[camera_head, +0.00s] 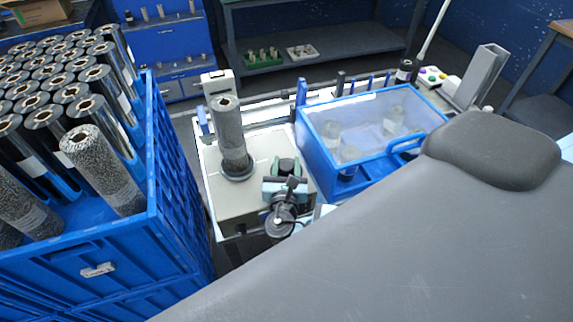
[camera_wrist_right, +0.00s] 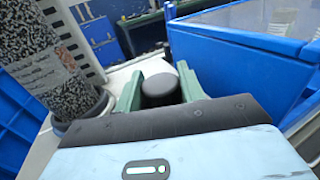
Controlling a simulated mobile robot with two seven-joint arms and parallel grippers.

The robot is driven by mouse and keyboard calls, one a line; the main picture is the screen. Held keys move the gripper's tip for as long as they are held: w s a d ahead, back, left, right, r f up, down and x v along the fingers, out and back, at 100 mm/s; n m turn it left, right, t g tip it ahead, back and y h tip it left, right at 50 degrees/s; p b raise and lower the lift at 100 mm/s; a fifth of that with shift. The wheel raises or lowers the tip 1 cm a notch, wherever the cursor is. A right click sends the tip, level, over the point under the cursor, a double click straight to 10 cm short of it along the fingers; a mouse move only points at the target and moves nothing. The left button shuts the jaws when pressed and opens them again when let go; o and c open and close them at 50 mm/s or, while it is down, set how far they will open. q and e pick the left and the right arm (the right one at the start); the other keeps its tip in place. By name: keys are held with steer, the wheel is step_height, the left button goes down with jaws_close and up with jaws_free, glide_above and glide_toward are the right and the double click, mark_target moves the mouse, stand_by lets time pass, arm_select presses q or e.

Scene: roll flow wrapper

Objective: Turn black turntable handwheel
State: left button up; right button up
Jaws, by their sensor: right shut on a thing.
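The black turntable handwheel shows as a dark rounded knob (camera_wrist_right: 160,88) between the green fingers of my right gripper (camera_wrist_right: 158,92) in the wrist view. In the head view, my right gripper (camera_head: 287,168) is at the front right of the pale machine top, shut on the handwheel. The fingers hide the knob's sides. A speckled roll (camera_head: 230,130) stands upright on the black turntable (camera_head: 238,168), to the left of the gripper. The roll also shows at the left of the wrist view (camera_wrist_right: 45,60). My left gripper is not in view.
A blue crate (camera_head: 180,170) full of upright rolls stands at the left. A blue-framed box with a clear lid (camera_head: 365,112) is close to the right of my gripper. A control box with coloured buttons (camera_head: 432,77) is farther back. The lower right of the head view is blocked.

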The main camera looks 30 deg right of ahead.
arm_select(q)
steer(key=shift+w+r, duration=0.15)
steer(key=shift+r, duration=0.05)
arm_select(e)
steer(key=shift+m+g+h, duration=0.3)
steer(key=shift+h, duration=0.1)
steer(key=shift+c, duration=0.2)
steer(key=shift+m+g+h+p, duration=0.35)
steer(key=shift+m+g+h, duration=0.55)
steer(key=shift+a+m+g+h, duration=0.1)
steer(key=shift+m+g+h, duration=0.75)
steer(key=shift+g, duration=0.25)
steer(key=shift+f+m+g+h, duration=0.1)
steer(key=shift+m+g+h, duration=0.6)
steer(key=shift+g, duration=0.4)
steer(key=m+g+h, duration=0.1)
steer(key=m+g, duration=0.1)
steer(key=g, duration=0.1)
arm_select(q)
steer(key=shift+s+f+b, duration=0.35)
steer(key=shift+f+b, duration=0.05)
steer(key=shift+b, duration=0.15)
arm_select(e)
steer(key=shift+m+g+h, duration=0.35)
steer(key=shift+m+g, duration=0.7)
steer(key=shift+g, duration=0.45)
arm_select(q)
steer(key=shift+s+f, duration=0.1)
arm_select(e)
steer(key=shift+g, duration=0.3)
